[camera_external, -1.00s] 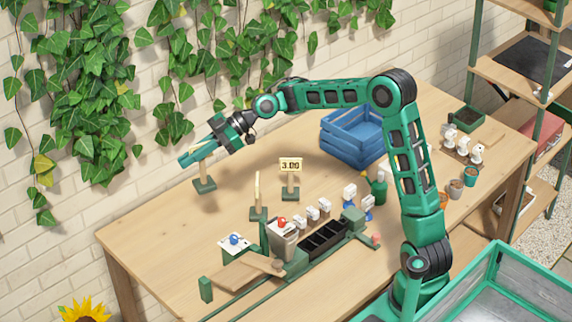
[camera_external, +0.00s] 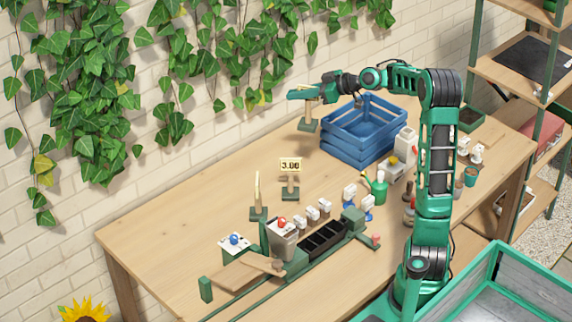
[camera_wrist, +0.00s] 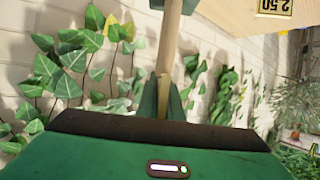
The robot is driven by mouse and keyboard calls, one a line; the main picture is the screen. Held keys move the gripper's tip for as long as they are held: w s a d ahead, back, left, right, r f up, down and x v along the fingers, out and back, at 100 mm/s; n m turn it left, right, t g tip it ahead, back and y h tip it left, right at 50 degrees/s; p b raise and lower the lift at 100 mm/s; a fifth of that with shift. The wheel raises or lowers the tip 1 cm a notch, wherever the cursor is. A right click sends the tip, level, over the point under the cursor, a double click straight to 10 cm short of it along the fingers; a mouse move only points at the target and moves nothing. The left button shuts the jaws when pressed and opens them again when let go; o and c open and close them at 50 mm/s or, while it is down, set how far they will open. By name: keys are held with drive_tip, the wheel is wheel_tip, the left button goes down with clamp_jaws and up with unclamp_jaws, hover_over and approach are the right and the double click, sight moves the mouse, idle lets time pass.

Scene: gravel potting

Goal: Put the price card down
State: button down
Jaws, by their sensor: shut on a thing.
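My gripper (camera_external: 300,93) is shut on the price card's wooden post (camera_external: 309,112), at the back of the table just left of the blue crate. The price card's green base (camera_external: 309,125) hangs below the fingers, upright. I cannot tell whether it touches the table. The card's face is hidden. In the wrist view, the post (camera_wrist: 171,40) runs between my fingers, and the view seems upside down. A 3.00 price card (camera_external: 290,167) stands mid-table, with another card (camera_external: 257,189) seen edge-on to its left. A 2.50 label (camera_wrist: 273,6) shows in the wrist view.
The blue crate (camera_external: 352,152) is close beside the held card. The ivy-covered brick wall (camera_external: 215,135) rises behind the table (camera_external: 165,230). The potting rig (camera_external: 320,240) and a green watering can (camera_external: 378,188) stand in front. The table's back left is clear.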

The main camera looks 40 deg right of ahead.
drive_tip(key=s+d+m+h, duration=0.1)
drive_tip(key=s+d, duration=0.1)
drive_tip(key=d, duration=0.5)
wheel_tip(320, 180, down, 21)
drive_tip(key=shift+s+a+t, duration=0.15)
drive_tip(key=shift+a+t, duration=0.15)
drive_tip(key=shift+t, duration=0.1)
drive_tip(key=shift+r, duration=0.1)
drive_tip(key=c, duration=1.9)
unclamp_jaws()
